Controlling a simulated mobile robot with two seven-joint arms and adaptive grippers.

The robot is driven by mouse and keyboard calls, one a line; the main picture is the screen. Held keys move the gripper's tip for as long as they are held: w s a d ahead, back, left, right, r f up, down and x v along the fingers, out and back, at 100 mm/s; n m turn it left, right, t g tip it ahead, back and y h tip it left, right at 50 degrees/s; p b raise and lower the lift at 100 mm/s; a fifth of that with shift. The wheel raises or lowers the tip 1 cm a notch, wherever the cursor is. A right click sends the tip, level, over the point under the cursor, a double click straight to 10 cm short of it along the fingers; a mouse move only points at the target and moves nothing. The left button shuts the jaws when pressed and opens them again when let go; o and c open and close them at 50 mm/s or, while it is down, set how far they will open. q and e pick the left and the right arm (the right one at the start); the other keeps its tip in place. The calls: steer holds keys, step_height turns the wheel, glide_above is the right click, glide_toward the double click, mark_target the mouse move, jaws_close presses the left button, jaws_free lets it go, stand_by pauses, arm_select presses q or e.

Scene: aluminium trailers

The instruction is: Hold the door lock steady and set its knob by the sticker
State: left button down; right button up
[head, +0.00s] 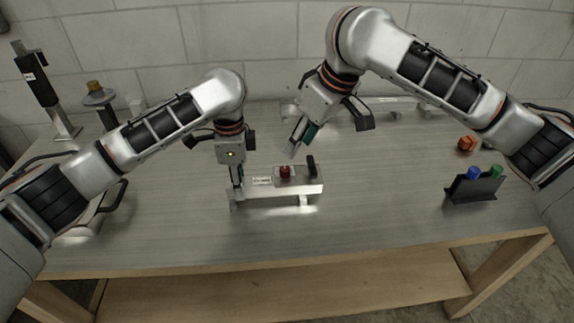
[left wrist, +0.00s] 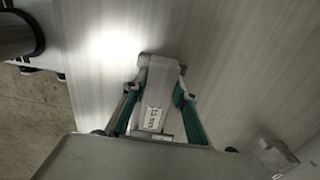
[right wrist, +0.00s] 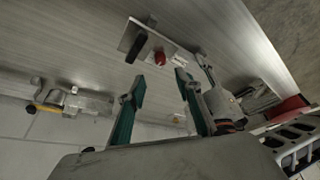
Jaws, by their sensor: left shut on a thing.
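The door lock (head: 308,189) is a pale metal bar on the table, with a red knob (head: 285,171) and an upright black handle (head: 311,165) on its plate. A white printed sticker (head: 262,181) lies left of the knob. My left gripper (head: 236,184) is shut on the lock's left end; the left wrist view shows the fingers either side of the bar (left wrist: 160,72). My right gripper (head: 295,148) is open and empty, above and behind the lock, apart from the knob. The right wrist view shows the red knob (right wrist: 160,58) beyond its fingertips.
A dark holder (head: 474,190) with a blue and a green cylinder stands at the right. An orange piece (head: 466,143) lies behind it. Metal hardware (head: 395,104) lies along the back, and a black-topped stand (head: 40,85) is at the far left. The table's front is clear.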

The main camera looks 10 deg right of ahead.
mark_target(285, 168)
steer(key=x, duration=1)
steer(key=shift+f, duration=0.1)
jaws_close()
